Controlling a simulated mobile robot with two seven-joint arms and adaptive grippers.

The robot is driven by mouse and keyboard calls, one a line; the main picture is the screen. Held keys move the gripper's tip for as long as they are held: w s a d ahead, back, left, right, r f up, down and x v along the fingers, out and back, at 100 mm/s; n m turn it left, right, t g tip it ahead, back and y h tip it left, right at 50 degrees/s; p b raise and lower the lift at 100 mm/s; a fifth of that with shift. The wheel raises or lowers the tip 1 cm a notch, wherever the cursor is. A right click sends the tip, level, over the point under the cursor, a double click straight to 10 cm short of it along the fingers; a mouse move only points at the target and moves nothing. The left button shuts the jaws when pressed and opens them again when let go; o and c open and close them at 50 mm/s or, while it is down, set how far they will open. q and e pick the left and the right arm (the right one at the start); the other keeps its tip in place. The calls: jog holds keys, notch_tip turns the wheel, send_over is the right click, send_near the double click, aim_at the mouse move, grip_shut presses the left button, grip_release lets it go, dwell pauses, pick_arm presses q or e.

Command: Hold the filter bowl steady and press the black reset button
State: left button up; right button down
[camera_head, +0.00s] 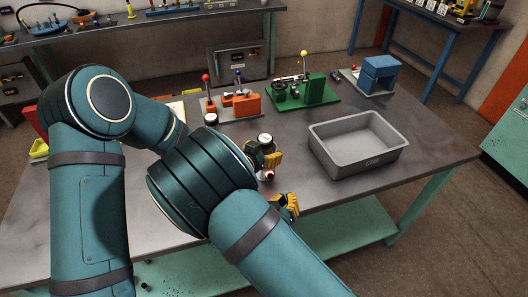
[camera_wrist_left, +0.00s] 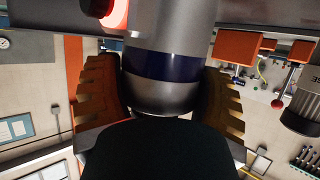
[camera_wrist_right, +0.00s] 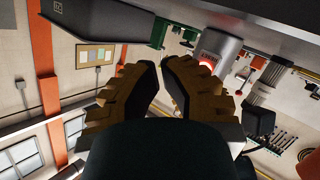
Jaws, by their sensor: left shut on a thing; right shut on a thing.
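The filter bowl is a grey cylinder with a dark blue band (camera_wrist_left: 168,62); its light round top shows in the head view (camera_head: 265,138). My left gripper (camera_wrist_left: 165,100) is shut around its lower part, one finger on each side. A red-lit part (camera_wrist_left: 115,12) sits beside the bowl, and a red glow (camera_head: 268,175) shows below it in the head view. My right gripper (camera_wrist_right: 159,62) is nearly closed, nearer the bench's front edge (camera_head: 288,205); I see nothing between its fingers. A red-lit ring on a grey part (camera_wrist_right: 208,62) is beyond its fingertips, apart.
A grey bin (camera_head: 338,160) stands on the bench to the right. At the back are an orange fixture (camera_head: 240,104), a green fixture (camera_head: 318,90) and a blue fixture (camera_head: 380,72). The bench top (camera_head: 430,150) is clear right of the bin.

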aim_at(270, 176)
jog(key=shift+w+a, duration=0.3)
jog(key=shift+w, duration=0.7)
jog(key=shift+w+a, duration=0.3)
jog(key=shift+w, duration=0.65)
jog(key=shift+w+a, duration=0.3)
jog(key=shift+w, duration=0.7)
jog(key=c, duration=1.7)
grip_release()
grip_shut()
jog(key=shift+w, duration=0.2)
jog(key=shift+w+a, duration=0.1)
jog(key=shift+w, duration=0.2)
